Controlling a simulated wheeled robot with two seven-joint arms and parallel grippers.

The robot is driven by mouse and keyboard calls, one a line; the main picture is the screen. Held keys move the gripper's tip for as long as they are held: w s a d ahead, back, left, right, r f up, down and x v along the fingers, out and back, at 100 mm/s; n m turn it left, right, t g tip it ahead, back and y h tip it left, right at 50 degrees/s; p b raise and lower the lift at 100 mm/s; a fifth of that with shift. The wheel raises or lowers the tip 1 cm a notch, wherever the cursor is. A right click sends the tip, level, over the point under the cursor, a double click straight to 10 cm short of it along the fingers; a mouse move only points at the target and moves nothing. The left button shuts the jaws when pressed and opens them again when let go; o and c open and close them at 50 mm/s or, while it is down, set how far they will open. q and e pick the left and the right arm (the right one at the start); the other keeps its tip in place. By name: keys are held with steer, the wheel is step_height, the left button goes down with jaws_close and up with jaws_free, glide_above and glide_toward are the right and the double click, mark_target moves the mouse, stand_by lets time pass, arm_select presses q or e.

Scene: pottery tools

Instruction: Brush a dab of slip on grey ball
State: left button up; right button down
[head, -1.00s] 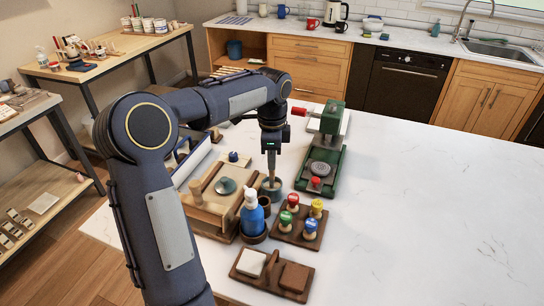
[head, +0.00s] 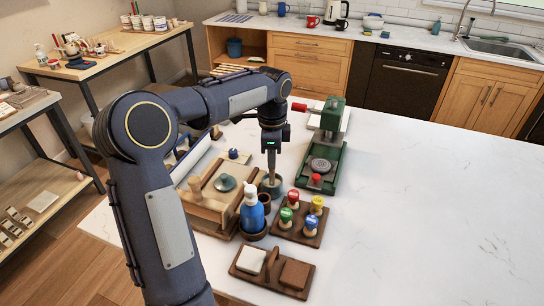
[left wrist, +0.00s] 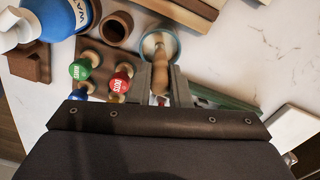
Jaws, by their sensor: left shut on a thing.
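My left gripper (head: 271,150) is shut on an upright brush with a pale wooden handle (left wrist: 158,75). The brush's lower end is inside a round pot with a blue-grey rim (head: 271,188), which also shows in the left wrist view (left wrist: 175,45). The bristles are hidden in the pot. A grey, rounded, flattish piece (head: 320,165) lies on the green press, right of the gripper; I cannot tell whether it is the grey ball. My right gripper is not in view.
A green press with a red handle (head: 331,117) stands right of the pot. Near it are a rack of coloured stamps (head: 301,235), a blue spray bottle (head: 251,214), a wooden box (head: 208,208) and a tray with two blocks (head: 270,285). The white counter's right side (head: 430,220) is clear.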

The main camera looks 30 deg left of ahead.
arm_select(q)
steer(key=shift+r+p, duration=3.25)
steer(key=shift+r, duration=0.3)
steer(key=shift+f, duration=0.1)
steer(key=shift+w, duration=0.1)
steer(key=shift+w+d, duration=0.2)
steer(key=shift+w, duration=0.1)
steer(key=shift+w+d+r+p, duration=1.15)
steer(key=shift+w+d+p, duration=0.6)
steer(key=shift+w+d, duration=3.25)
step_height(320, 180, down, 6)
steer(key=w+a, duration=0.1)
steer(key=shift+w+a, duration=0.4)
steer(key=shift+f, duration=0.45)
